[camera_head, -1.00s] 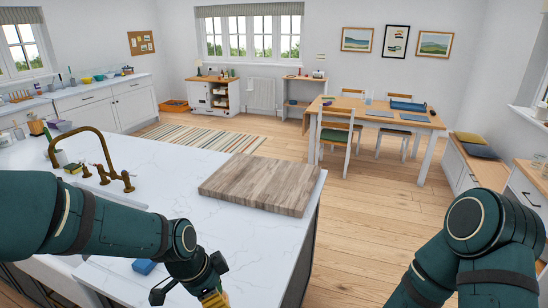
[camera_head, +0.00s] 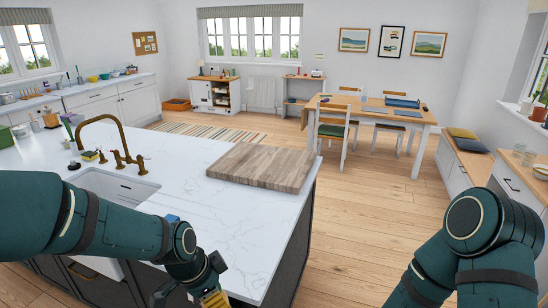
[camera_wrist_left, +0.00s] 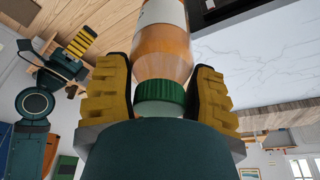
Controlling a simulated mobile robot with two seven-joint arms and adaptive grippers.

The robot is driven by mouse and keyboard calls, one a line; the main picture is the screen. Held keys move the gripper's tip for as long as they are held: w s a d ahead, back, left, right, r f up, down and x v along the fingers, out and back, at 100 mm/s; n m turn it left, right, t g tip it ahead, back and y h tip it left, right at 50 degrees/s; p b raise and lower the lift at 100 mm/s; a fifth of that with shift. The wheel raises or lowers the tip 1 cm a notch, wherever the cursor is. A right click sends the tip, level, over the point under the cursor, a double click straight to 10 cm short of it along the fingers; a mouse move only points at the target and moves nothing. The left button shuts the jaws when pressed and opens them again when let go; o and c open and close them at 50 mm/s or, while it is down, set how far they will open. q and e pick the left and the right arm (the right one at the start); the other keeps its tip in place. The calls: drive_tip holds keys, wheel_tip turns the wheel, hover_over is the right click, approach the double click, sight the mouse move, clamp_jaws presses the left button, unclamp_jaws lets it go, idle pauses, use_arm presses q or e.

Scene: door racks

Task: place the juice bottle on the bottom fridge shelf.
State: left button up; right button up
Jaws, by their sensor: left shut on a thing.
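My left gripper (camera_head: 212,298) is at the bottom edge of the head view, in front of the island counter. In the left wrist view its yellow fingers (camera_wrist_left: 160,95) are shut around the juice bottle (camera_wrist_left: 162,55), which has a green cap, orange contents and a pale label. The cap end lies between the fingers, and the far end runs out of the frame. My right arm fills the lower right of the head view, its gripper out of frame there. My right gripper (camera_wrist_left: 82,42) shows small in the left wrist view, its opening unclear. The fridge is not in view.
The white island counter (camera_head: 225,215) with a wooden board (camera_head: 265,167), a sink (camera_head: 110,186) and a brass tap (camera_head: 115,125) lies ahead. A dining table (camera_head: 375,112) with chairs stands at the back right. Wooden floor (camera_head: 355,215) is clear right of the island.

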use_arm(q)
drive_tip(key=w+f+n+b, duration=0.1)
drive_tip(key=f, duration=0.1)
drive_tip(key=a+f+n+b, duration=0.1)
drive_tip(key=f, duration=0.1)
drive_tip(key=w+f+n+b, duration=0.1)
drive_tip(key=f+n, duration=0.1)
drive_tip(key=shift+w+a+f+t+y, duration=0.15)
drive_tip(key=shift+w+f+t+y, duration=0.15)
drive_tip(key=shift+f+t+y, duration=0.1)
use_arm(e)
wheel_tip(320, 180, down, 10)
drive_tip(key=b, duration=0.5)
drive_tip(key=shift+a, duration=0.25)
drive_tip(key=shift+w, duration=0.1)
drive_tip(key=c, duration=0.9)
use_arm(q)
drive_tip(key=s+a+f+n+y, duration=0.1)
drive_tip(key=a+f+n, duration=0.1)
drive_tip(key=f+n, duration=0.2)
drive_tip(key=s+a+f+n+y, duration=0.1)
drive_tip(key=f+n, duration=0.3)
drive_tip(key=f, duration=0.4)
drive_tip(key=shift+a+f+t, duration=0.35)
drive_tip(key=shift+f+t, duration=0.05)
use_arm(e)
drive_tip(key=shift+d, duration=0.15)
drive_tip(key=shift+c, duration=0.2)
